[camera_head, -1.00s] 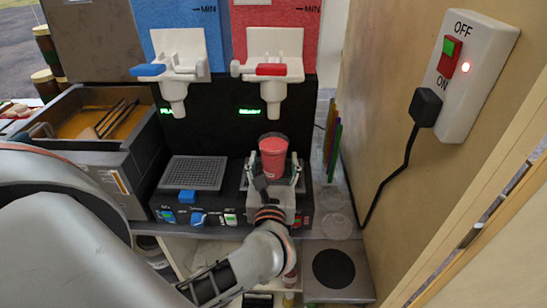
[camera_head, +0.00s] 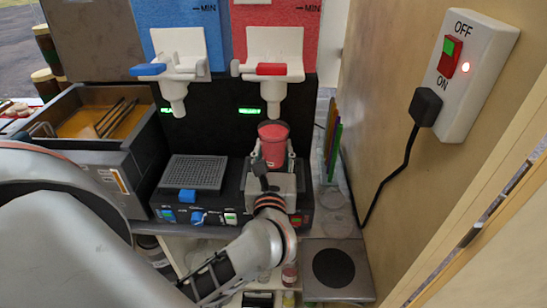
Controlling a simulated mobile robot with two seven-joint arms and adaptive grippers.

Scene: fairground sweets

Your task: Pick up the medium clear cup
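A clear-looking cup filled with red (camera_head: 273,148) is upright in front of the black slush machine, below the red tank's white spout. My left gripper (camera_head: 272,160) has a finger on each side of the cup and is shut on it. The gripper hides the cup's lower part and much of the right drip grate. My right gripper is not in the head view.
The blue tank's spout (camera_head: 174,75) and the red tank's spout (camera_head: 272,78) hang above. An empty drip grate (camera_head: 194,172) is to the left. Clear round items (camera_head: 335,222) and a dark round plate (camera_head: 333,267) lie right. A wooden wall with a switch box (camera_head: 465,70) bounds the right.

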